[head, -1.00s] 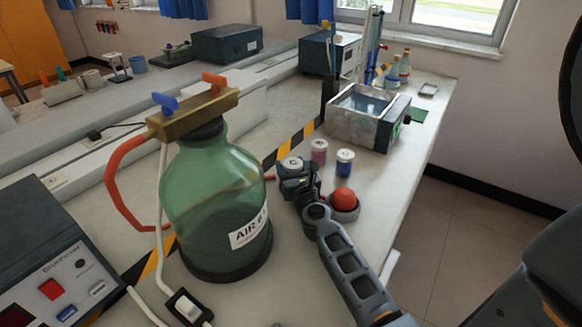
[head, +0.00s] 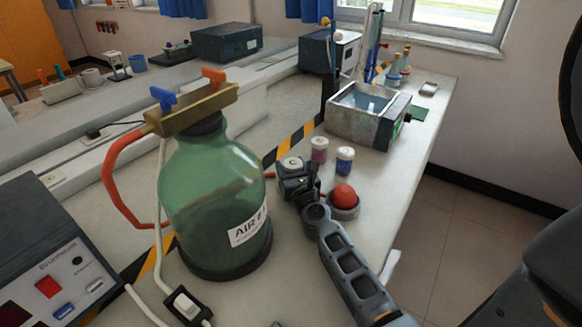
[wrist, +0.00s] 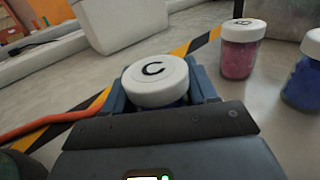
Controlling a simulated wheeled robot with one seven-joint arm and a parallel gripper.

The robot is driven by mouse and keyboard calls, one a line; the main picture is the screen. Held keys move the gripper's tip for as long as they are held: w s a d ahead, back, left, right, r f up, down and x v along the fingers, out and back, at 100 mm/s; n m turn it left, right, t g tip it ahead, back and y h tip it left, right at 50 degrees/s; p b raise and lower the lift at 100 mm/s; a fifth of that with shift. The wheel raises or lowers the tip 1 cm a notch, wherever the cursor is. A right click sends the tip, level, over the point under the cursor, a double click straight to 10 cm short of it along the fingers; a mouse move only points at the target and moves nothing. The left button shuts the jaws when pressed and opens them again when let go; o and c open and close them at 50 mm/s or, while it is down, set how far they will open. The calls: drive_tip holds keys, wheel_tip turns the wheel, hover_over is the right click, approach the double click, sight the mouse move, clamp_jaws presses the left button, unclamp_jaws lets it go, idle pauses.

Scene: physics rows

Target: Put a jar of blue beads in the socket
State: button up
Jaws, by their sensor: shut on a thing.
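My gripper (head: 297,184) is shut on a jar with a white lid (head: 291,164) marked with a black C. In the wrist view the lid (wrist: 155,80) sits between the two fingers; a sliver below it looks dark blue, but most of the jar body is hidden. A jar of blue beads (head: 344,161) with a white lid stands apart to the right, also at the right edge of the wrist view (wrist: 306,85). A jar of pink beads (head: 319,150) stands between. I cannot pick out an empty socket.
A green glass bottle (head: 215,200) with a brass valve and red hose stands close left of my gripper. A red ball-like dome in a grey ring (head: 344,208) is close right. A metal water bath (head: 350,124) stands behind the jars. Black-yellow tape (head: 298,140) crosses the bench.

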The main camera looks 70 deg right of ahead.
drive_tip(key=o, duration=1.2)
drive_tip(key=b+v, duration=0.1)
drive_tip(key=v, duration=0.5)
drive_tip(key=shift+s+a+f, duration=0.1)
drive_tip(key=shift+f, duration=0.05)
drive_tip(key=shift+v, duration=0.8)
